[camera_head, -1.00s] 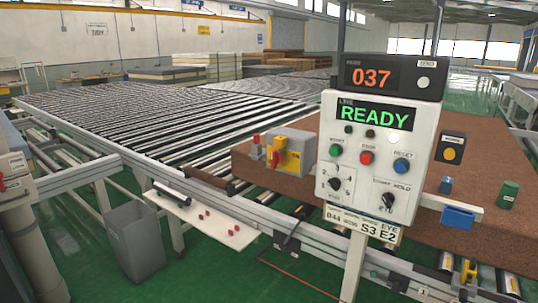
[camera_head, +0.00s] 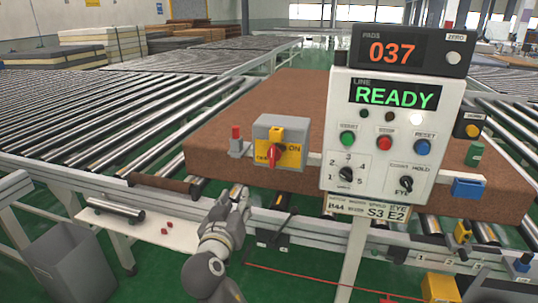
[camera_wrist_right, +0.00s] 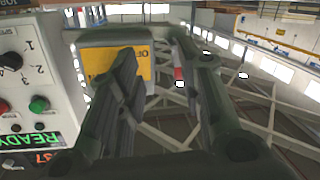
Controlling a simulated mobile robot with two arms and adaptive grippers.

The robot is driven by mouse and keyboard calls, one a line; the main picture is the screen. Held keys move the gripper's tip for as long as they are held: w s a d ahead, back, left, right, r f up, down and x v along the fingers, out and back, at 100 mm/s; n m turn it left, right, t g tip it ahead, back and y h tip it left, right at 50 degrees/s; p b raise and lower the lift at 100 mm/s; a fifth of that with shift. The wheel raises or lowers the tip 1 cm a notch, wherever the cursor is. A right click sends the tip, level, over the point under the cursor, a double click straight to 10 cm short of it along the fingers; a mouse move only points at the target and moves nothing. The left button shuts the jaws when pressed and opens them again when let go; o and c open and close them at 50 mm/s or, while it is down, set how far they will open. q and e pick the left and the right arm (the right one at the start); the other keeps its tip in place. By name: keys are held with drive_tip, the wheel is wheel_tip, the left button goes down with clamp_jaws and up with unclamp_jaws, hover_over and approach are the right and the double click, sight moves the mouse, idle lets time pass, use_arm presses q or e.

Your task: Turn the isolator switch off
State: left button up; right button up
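The isolator switch (camera_head: 281,142) is a grey box with a yellow plate and a red knob (camera_head: 273,156), mounted on the rail left of the control panel. ON is readable right of the knob; the knob's exact setting is hard to tell. My right gripper (camera_head: 238,193) is below and left of the box, apart from it and empty. In the right wrist view its two fingers (camera_wrist_right: 150,65) are spread. The isolator box (camera_wrist_right: 100,43) shows behind the left finger, which covers part of its yellow plate. My left gripper is not in view.
The white control panel (camera_head: 390,190) reads READY and stands close right of the switch. A small red-topped button (camera_head: 236,142) sits left of it. A brown slab (camera_head: 215,130) lies behind on the rollers. A grey bin (camera_head: 70,268) stands at lower left.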

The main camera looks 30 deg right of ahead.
sight(272, 153)
drive_tip(key=s+d+r+m+h, duration=0.3)
drive_tip(key=s+r+m, duration=0.15)
drive_tip(key=r, duration=0.35)
drive_tip(key=shift+n+g, duration=0.25)
drive_tip(key=shift+g, duration=0.25)
drive_tip(key=p+x, duration=0.1)
drive_tip(key=x, duration=0.3)
drive_tip(key=p+x, duration=0.2)
drive_tip(key=x, duration=0.3)
drive_tip(key=shift+w+d+r, duration=0.15)
drive_tip(key=shift+d+r, duration=0.1)
drive_tip(key=shift+d, duration=0.1)
drive_tip(key=shift+w+d, duration=0.25)
drive_tip(key=shift+d, duration=0.1)
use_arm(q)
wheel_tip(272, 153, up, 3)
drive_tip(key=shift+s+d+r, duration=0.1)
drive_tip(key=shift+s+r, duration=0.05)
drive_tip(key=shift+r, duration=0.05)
use_arm(e)
drive_tip(key=shift+f, duration=0.1)
clamp_jaws()
